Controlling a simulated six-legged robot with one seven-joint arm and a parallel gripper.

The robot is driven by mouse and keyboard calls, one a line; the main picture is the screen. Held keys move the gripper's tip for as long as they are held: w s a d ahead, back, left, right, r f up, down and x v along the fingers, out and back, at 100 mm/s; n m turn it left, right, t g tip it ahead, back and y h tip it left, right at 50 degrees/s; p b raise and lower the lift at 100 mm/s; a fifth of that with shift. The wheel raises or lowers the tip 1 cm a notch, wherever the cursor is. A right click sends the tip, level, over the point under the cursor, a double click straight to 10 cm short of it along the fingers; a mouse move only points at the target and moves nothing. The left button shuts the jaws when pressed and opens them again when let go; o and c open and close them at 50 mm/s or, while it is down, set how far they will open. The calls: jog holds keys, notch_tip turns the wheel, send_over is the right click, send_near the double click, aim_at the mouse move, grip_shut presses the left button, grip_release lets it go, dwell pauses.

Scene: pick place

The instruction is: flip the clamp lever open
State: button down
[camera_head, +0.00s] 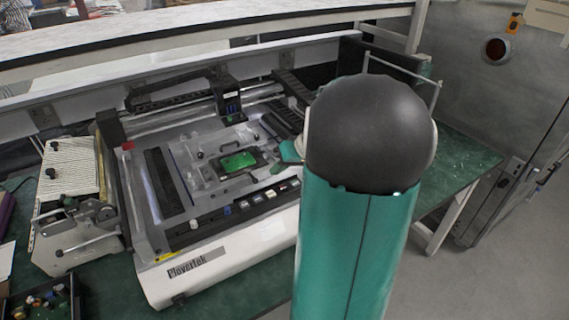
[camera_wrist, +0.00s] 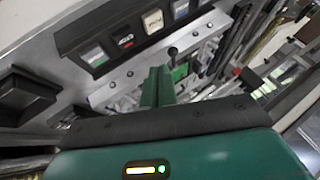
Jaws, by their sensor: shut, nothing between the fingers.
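A green circuit board (camera_head: 238,161) sits in a dark fixture on the bed of the white Plovertek machine. In the wrist view, a thin lever with a black ball knob (camera_wrist: 172,51) stands up near my fingertips; I take it for the clamp lever. My gripper (camera_wrist: 158,88) is shut and empty, its green fingers just short of the knob in the picture. I cannot tell whether they touch it. In the head view my gripper (camera_head: 290,153) is at the right side of the board, partly hidden by my arm.
A row of push buttons (camera_head: 262,197) runs along the machine's front and shows close up in the wrist view (camera_wrist: 123,41). A dark gantry head (camera_head: 230,105) stands behind the board. A metal device (camera_head: 75,235) is at the left. Metal rails lie around the fixture.

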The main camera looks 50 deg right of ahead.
aim_at(251, 175)
jog(key=x, duration=0.5)
jog(key=shift+f, duration=0.1)
